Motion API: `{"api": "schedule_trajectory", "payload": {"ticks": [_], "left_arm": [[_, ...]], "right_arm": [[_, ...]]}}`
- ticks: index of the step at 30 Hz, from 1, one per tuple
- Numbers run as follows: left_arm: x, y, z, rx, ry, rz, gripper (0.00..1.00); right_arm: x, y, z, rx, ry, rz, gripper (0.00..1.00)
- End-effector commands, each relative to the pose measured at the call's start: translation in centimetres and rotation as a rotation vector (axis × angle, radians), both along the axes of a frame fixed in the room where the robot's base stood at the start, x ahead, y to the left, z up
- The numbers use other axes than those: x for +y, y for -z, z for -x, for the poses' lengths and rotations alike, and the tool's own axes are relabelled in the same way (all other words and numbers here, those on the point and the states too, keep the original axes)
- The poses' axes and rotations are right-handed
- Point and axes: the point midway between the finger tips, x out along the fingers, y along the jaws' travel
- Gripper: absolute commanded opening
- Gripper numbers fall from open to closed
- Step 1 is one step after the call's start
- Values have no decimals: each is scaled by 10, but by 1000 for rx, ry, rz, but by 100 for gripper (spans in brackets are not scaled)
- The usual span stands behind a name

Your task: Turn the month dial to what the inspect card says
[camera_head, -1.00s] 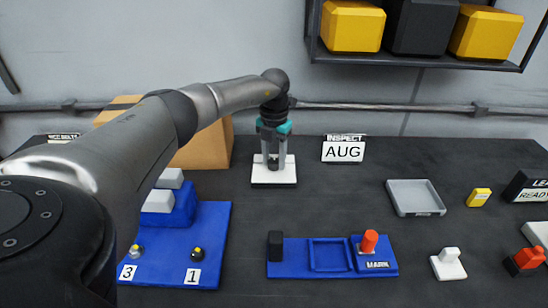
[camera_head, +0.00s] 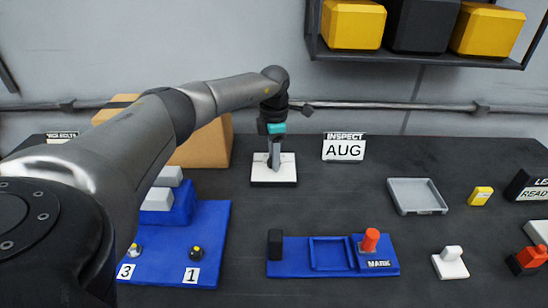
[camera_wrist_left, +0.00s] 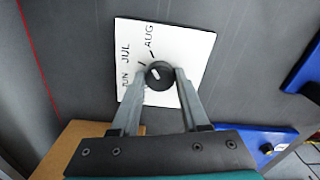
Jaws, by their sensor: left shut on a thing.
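The inspect card (camera_head: 344,148) stands at the back of the table and reads AUG. The month dial's white plate (camera_head: 286,175) lies left of it; in the left wrist view the plate (camera_wrist_left: 193,48) shows JUN, JUL and AUG. The dial's round black knob (camera_wrist_left: 158,80) has a white mark; I cannot tell exactly which month it points at. My left gripper (camera_head: 273,166) points down over the plate, its fingers shut on the knob's sides, as the left wrist view also shows (camera_wrist_left: 161,71). My right gripper is not in view.
A cardboard box (camera_head: 205,145) stands close left of the dial. A blue base (camera_head: 215,225) with knobs marked 3 and 1 is at front left. A blue MARK fixture (camera_head: 290,262) and a grey tray (camera_head: 416,197) lie to the front right. Dark table is clear between them.

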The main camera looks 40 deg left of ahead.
Motion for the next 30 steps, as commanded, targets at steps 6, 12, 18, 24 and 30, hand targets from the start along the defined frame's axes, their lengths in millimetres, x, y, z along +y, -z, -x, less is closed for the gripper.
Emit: {"api": "schedule_trajectory", "payload": {"ticks": [6,12,18,24,30], "left_arm": [[0,-1,-1,-4,82,0,0],[0,-1,-1,-4,115,0,0],[0,-1,-1,-4,122,0,0],[0,-1,-1,-4,121,-1,0],[0,-1,-1,-3,120,0,66]], "right_arm": [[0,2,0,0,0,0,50],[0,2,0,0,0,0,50],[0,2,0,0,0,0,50],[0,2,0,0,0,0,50],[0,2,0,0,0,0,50]]}}
